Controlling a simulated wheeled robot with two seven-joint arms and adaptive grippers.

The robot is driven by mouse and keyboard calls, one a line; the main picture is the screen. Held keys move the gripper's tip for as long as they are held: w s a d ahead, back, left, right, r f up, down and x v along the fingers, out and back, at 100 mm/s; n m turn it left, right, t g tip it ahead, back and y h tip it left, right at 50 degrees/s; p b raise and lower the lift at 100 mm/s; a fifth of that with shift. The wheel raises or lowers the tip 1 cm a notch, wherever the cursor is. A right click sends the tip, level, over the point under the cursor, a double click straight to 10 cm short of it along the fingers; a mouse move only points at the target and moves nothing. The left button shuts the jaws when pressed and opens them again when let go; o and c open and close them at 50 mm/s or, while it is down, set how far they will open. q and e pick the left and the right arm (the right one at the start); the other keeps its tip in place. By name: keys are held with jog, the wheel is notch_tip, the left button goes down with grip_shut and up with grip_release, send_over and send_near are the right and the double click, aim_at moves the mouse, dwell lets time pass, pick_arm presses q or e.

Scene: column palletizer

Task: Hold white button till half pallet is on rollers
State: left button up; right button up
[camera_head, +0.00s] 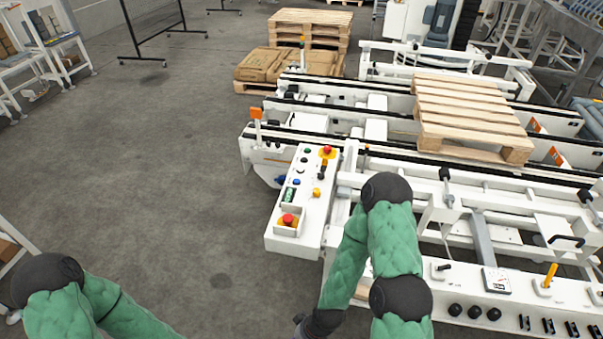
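A wooden pallet (468,112) lies flat across the dark chain rails of the white conveyor at right. Grey-blue rollers (592,118) show at the right edge, beyond the pallet's right side. A white control panel (302,200) stands at the conveyor's near left corner, with small coloured buttons and red stop buttons. The buttons are too small to tell which one is white. My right arm bends down in front of the conveyor. Its gripper (303,326) is only partly seen at the bottom edge, below the panel and apart from it. My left gripper is out of view.
Stacked pallets (310,28) and brown flat boxes (262,66) stand behind the conveyor. A white console (470,290) with black knobs and a yellow lever is at lower right. Open grey floor (150,170) lies left of the panel. White shelving (50,45) stands at far left.

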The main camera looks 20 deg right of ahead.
jog(key=shift+c, duration=0.3)
grip_shut()
dwell(1.2)
